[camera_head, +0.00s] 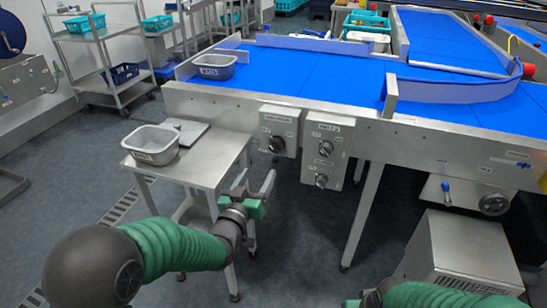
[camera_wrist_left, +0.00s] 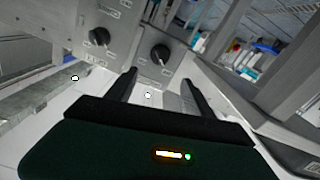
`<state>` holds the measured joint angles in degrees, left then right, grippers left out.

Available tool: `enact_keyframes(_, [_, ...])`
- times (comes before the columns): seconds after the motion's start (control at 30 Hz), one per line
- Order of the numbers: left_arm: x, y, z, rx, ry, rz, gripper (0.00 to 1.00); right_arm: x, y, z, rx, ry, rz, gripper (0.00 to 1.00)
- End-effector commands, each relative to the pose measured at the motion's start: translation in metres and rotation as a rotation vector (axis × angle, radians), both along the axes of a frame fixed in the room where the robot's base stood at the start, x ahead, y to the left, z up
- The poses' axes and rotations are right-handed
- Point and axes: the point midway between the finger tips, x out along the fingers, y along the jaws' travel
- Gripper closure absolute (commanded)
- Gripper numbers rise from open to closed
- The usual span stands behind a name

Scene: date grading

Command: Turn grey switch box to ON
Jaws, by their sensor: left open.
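Two grey switch boxes hang on the front of the conveyor frame in the head view. The left box (camera_head: 292,122) has one dark knob (camera_head: 276,144). The right box (camera_head: 340,165) has an upper knob (camera_head: 326,148) and a lower knob (camera_head: 321,180). Their label text is too small to read. My left gripper (camera_head: 257,183) is open and empty, below and in front of the left box, apart from it. In the left wrist view, dark knobs (camera_wrist_left: 160,53) show beyond the open fingers (camera_wrist_left: 160,88).
A steel side table (camera_head: 205,165) with a grey tub (camera_head: 151,145) stands left of the boxes. The blue conveyor belt (camera_head: 300,75) runs above them. A conveyor leg (camera_head: 364,215) and a steel cabinet (camera_head: 460,250) stand to the right. Floor is open between them.

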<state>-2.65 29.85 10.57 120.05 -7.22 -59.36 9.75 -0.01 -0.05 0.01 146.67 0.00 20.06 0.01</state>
Motion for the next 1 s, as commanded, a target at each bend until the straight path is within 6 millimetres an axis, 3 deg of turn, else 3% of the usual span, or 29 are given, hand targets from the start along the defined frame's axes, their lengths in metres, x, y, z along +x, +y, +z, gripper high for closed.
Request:
enact_keyframes(0.3, [0.08, -0.026, -0.005, 0.0, 0.0, 0.001, 0.39, 0.0, 0.0, -0.028, 0.0, 0.001, 0.0, 0.19])
enact_keyframes(0.5, [0.12, -0.039, -0.004, 0.001, 0.002, 0.001, 0.39, 0.0, 0.0, -0.038, 0.0, 0.001, 0.0, 0.19])
enact_keyframes(0.7, [0.137, -0.044, -0.001, 0.002, 0.003, 0.001, 0.39, 0.0, 0.0, -0.042, 0.0, 0.001, 0.0, 0.19])
enact_keyframes(0.97, [0.138, -0.044, 0.0, 0.002, 0.004, 0.001, 0.39, 0.0, 0.0, -0.041, 0.0, 0.001, 0.0, 0.19])
enact_keyframes(1.0, [0.138, -0.044, 0.0, 0.002, 0.004, 0.001, 0.44, 0.0, 0.0, -0.041, 0.0, 0.001, 0.0, 0.19])
